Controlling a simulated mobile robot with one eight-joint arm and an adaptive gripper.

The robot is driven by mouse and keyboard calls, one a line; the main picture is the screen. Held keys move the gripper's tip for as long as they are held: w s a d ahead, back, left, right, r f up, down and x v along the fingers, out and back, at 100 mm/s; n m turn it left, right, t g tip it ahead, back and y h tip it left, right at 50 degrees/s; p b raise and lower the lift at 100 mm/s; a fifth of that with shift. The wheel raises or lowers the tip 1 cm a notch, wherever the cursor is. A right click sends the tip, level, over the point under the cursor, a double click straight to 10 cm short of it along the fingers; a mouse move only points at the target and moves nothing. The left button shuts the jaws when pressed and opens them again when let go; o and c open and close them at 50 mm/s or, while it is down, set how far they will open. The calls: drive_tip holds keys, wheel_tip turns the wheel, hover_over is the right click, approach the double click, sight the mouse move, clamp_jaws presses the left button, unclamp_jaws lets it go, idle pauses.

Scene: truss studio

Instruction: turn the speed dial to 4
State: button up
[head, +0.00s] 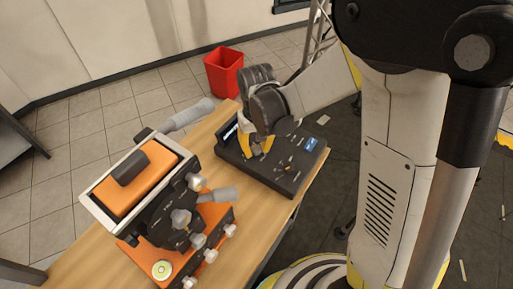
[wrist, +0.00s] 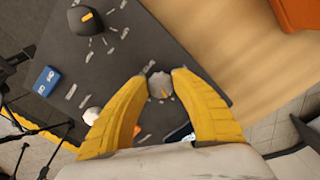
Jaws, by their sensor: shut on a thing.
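A black control box (head: 262,168) sits on the wooden table, with knobs and pale markings on its top. My gripper (head: 258,148) is lowered over the box. In the wrist view its yellow fingertips (wrist: 160,84) are closed around a small grey dial (wrist: 160,86) with an orange pointer line. A black knob (wrist: 86,19) with an orange pointer and a pale round knob (wrist: 92,115) stand apart from the fingers. The markings are too small to read, so the held dial's number and name cannot be told. In the head view my gripper hides the held dial.
A blue button (wrist: 46,79) sits at the box's edge. A lit display (head: 230,131) is at the box's left end. An orange and black device (head: 160,185) with grey handles stands left on the table (head: 92,264). A red bin (head: 223,72) is on the floor behind.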

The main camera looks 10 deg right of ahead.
sight(257, 149)
idle(0.4)
drive_tip(key=o, duration=1.2)
wheel_tip(257, 149, up, 12)
drive_tip(key=shift+r, duration=0.1)
drive_tip(key=s+d+r+t, duration=0.2)
drive_tip(key=s+d, duration=0.1)
drive_tip(key=s, duration=0.1)
drive_tip(key=s+d+r+m+t, duration=0.1)
drive_tip(key=s+d+r+t, duration=0.1)
drive_tip(key=s+d, duration=0.1)
drive_tip(key=s+d+r+m+t, duration=0.1)
drive_tip(key=s+d+t, duration=0.2)
drive_tip(key=s+d, duration=0.1)
drive_tip(key=shift+s+r, duration=0.35)
drive_tip(key=shift+r, duration=0.05)
